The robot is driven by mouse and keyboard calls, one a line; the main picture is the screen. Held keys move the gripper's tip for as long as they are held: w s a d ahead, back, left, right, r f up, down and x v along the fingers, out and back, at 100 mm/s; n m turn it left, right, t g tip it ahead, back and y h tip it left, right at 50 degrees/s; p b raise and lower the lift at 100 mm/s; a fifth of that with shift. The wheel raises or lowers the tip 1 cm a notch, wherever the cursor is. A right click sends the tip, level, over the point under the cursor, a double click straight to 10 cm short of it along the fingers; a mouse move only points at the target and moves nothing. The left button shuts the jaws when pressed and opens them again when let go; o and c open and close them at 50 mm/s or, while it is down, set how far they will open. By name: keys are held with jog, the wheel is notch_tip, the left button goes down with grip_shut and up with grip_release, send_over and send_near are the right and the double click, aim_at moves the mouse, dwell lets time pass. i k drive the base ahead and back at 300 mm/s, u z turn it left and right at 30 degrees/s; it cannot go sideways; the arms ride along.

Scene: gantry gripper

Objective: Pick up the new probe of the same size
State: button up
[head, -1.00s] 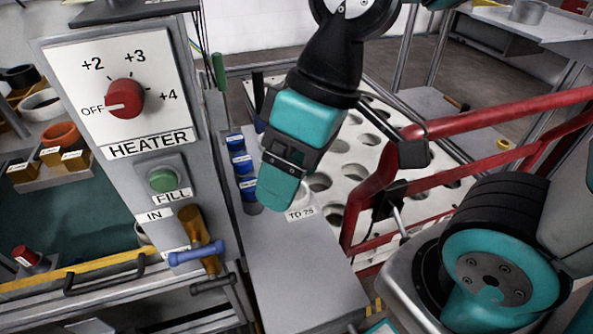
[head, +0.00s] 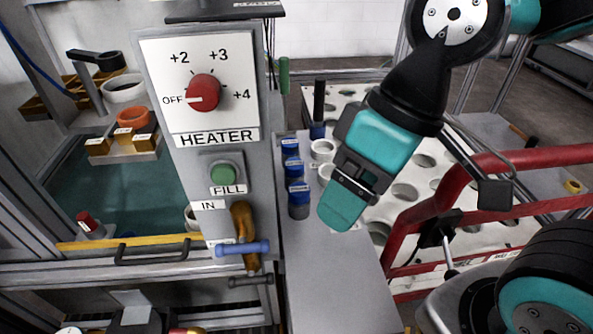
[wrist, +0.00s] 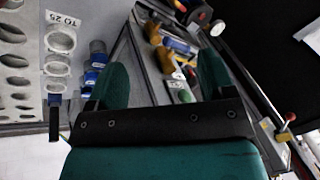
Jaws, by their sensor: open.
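Several blue-capped cylinders stand in a row on the grey shelf, among them a far one (head: 290,148) and a near one (head: 299,203). They also show in the wrist view (wrist: 97,47). White rings (head: 323,150) lie beside them, near a "TO 25" label (wrist: 64,19) in the wrist view. A tall dark handle with a blue base (head: 318,112) stands behind. I cannot tell which of these is the new probe. My gripper (head: 342,212) hangs to the right of the near cylinder, apart from it. In the wrist view its fingers (wrist: 163,80) are spread and empty.
A heater panel (head: 218,100) with a red knob stands left of the cylinders. A blue-handled valve (head: 240,248) juts out below it. A white plate with holes (head: 420,205) and a red rail (head: 450,195) lie to the right. The shelf's near part (head: 335,285) is clear.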

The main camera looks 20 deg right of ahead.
aim_at(294, 166)
jog(key=k, duration=0.5)
jog(key=u, duration=3.05)
jog(key=k, duration=1.15)
jog(key=z, duration=1.35)
jog(key=i, duration=1)
